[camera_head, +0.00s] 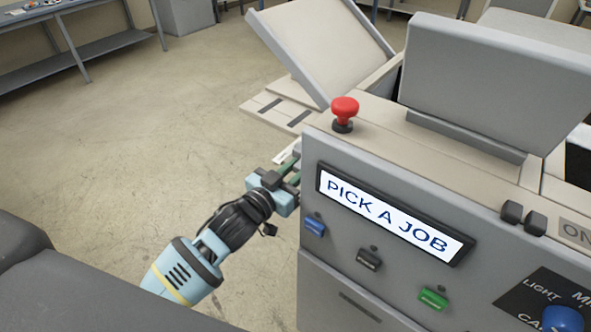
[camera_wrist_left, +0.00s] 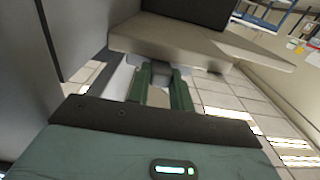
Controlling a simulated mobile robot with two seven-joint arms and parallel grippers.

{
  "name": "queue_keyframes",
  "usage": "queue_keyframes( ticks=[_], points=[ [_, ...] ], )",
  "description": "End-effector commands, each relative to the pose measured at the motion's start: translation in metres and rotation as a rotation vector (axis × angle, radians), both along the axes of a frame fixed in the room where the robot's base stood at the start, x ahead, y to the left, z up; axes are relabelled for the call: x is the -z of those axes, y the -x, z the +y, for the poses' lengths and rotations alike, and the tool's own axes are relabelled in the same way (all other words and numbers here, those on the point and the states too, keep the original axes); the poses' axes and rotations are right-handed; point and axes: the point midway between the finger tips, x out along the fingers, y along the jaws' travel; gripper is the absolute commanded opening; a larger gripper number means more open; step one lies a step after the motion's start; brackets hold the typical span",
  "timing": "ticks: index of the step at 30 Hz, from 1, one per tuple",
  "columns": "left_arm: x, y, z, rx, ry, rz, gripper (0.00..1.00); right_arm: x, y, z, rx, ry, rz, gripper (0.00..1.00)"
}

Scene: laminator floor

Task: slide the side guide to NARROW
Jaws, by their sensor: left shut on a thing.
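The laminator (camera_head: 330,200) stands at the right in the head view, its display (camera_head: 390,215) reading "PICK A JOB". My left gripper (camera_head: 289,170) is at the left end of its front panel, below the feed tray. In the left wrist view, the green fingers of the gripper (camera_wrist_left: 159,88) are shut on a small grey part, which seems to be the handle of the side guide (camera_wrist_left: 159,70), under the edge of a beige tray. The rest of the guide and the NARROW mark are hidden or cannot be made out. My right gripper is not in view.
A red mushroom button (camera_head: 344,110) stands on top of the machine, close to my left gripper. A tilted beige panel (camera_head: 320,45) rises behind it. Blue (camera_head: 314,227), black (camera_head: 369,258) and green (camera_head: 433,298) buttons line the front. Open floor (camera_head: 130,140) lies left.

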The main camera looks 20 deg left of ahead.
Motion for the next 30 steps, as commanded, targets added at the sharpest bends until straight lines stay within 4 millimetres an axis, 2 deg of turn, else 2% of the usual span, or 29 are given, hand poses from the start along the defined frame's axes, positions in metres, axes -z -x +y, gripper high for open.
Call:
queue_keyframes(
  ticks=[4,12,23,24,28,30],
  points=[
    [0.0,-0.007,-0.002,0.0,0.001,0.0,0.0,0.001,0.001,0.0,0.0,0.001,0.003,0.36],
    [0.001,-0.038,-0.013,-0.001,0.001,0.001,0.0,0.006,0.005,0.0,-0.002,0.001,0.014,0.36],
    [0.0,-0.042,-0.015,-0.001,0.001,0.0,0.0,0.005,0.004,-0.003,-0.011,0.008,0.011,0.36],
    [-0.001,-0.042,-0.015,-0.001,0.0,0.0,0.26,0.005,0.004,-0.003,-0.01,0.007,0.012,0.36],
    [0.0,-0.042,-0.015,-0.001,0.0,0.0,0.43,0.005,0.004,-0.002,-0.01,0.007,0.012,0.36],
    [0.0,-0.042,-0.015,-0.001,0.0,0.0,0.44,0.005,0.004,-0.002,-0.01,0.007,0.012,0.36]
  ],
)
